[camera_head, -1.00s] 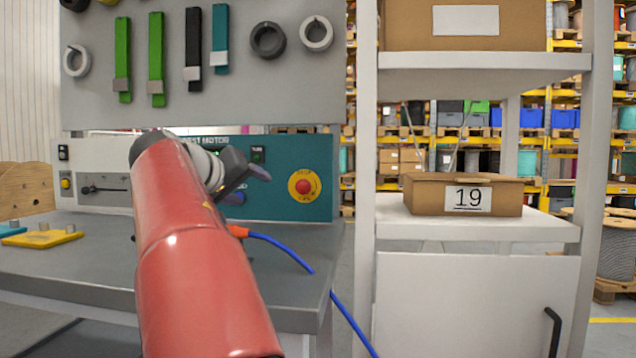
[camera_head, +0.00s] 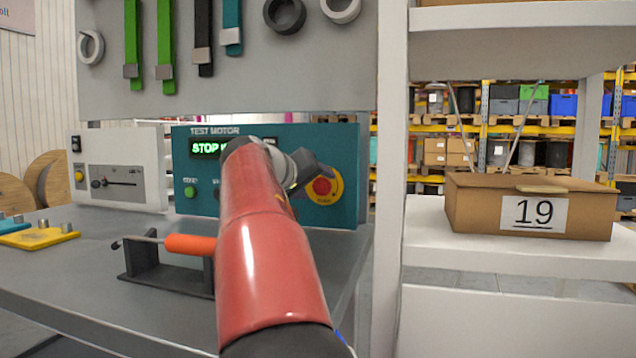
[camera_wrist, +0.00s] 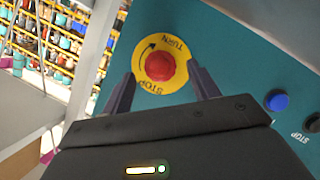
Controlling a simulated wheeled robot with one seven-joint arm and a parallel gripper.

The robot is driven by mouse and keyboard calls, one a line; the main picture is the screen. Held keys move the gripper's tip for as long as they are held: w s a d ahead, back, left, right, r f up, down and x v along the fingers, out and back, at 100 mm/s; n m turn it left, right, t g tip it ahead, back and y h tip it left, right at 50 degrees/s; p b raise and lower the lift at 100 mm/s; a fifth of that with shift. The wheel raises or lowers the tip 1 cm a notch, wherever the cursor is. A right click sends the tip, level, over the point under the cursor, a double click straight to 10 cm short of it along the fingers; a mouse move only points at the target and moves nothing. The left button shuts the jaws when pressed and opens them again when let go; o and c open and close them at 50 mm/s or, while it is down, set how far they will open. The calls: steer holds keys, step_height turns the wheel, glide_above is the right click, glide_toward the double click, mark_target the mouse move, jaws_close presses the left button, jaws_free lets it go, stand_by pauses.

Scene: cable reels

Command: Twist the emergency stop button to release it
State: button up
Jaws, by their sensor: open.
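The emergency stop button (camera_head: 321,187) is a red knob on a yellow disc at the right end of the teal test motor panel (camera_head: 343,157). In the wrist view the red button (camera_wrist: 160,66) shows whole, with a turn arrow on its yellow disc (camera_wrist: 178,82). My gripper (camera_wrist: 160,84) is open, with one finger on each side of the disc in that view. The button lies between and slightly beyond the fingertips, and I cannot tell the gap in depth. In the head view my gripper (camera_head: 325,172) is just in front of the button, partly hidden by my red arm.
The panel has a lit display reading STOP (camera_head: 206,149), a green button (camera_head: 190,191) and a blue button (camera_wrist: 277,100). An orange-handled tool (camera_head: 190,244) rests in a black stand on the bench. A shelf post (camera_head: 391,180) stands right of the panel.

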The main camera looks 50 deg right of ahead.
steer(key=shift+x, duration=1.05)
steer(key=shift+c, duration=0.4)
